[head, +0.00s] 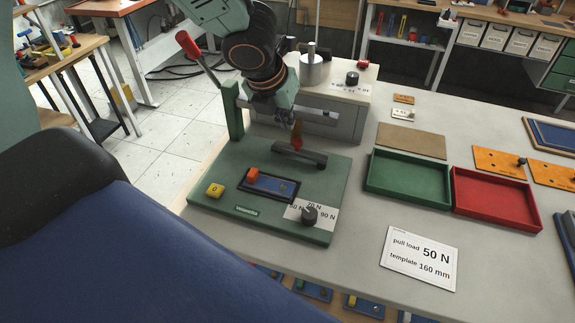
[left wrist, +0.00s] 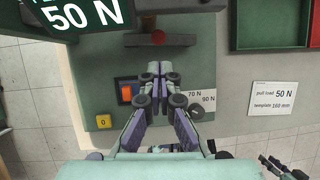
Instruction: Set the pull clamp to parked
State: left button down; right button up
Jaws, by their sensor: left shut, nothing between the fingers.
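The green fixture (head: 215,195) sits on the grey table. It carries a dark bar (head: 300,153) with a small red knob (head: 297,142); both also show in the left wrist view, the bar (left wrist: 178,40) and the knob (left wrist: 158,37). A red-handled lever (head: 188,45) tilts up and left from a green post (head: 232,110). I cannot tell which part is the pull clamp. My left gripper (head: 284,115) is shut and empty above the fixture, its fingertips (left wrist: 159,69) just short of the bar in the left wrist view. What seems my right gripper (left wrist: 268,160) shows at bottom right, jaws unclear.
The fixture also has an orange switch (head: 253,174), a yellow button (head: 215,190) and a black dial (head: 310,214). A grey unit (head: 340,118) stands behind. A green tray (head: 408,177), a red tray (head: 495,197) and a "50 N" card (head: 420,258) lie right.

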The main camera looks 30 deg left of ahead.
aim_at(299, 148)
pick_arm(q)
jog(key=s+f+b, duration=0.2)
jog(key=s+b, duration=0.2)
jog(key=s, duration=0.1)
jog(key=shift+g+y, duration=0.3)
jog(key=b+x, duration=0.4)
jog(key=x, duration=0.6)
jog(key=shift+s+d, duration=0.1)
jog(key=shift+s, duration=0.05)
jog(key=shift+w+f, duration=0.15)
jog(key=shift+w, duration=0.2)
jog(key=shift+w+a+r+p, duration=0.1)
jog(key=shift+w+a+p, duration=0.05)
jog(key=shift+w+p, duration=0.3)
jog(key=shift+w+a+r+p, duration=0.1)
jog(key=shift+w+p, duration=0.1)
jog(key=shift+w, duration=0.35)
jog(key=shift+w+a+f+p, duration=0.1)
jog(key=shift+w+p, duration=0.3)
jog(key=shift+w, duration=0.3)
pick_arm(e)
notch_tip(299, 148, down, 7)
jog(key=shift+f, duration=0.2)
jog(key=shift+r, duration=0.1)
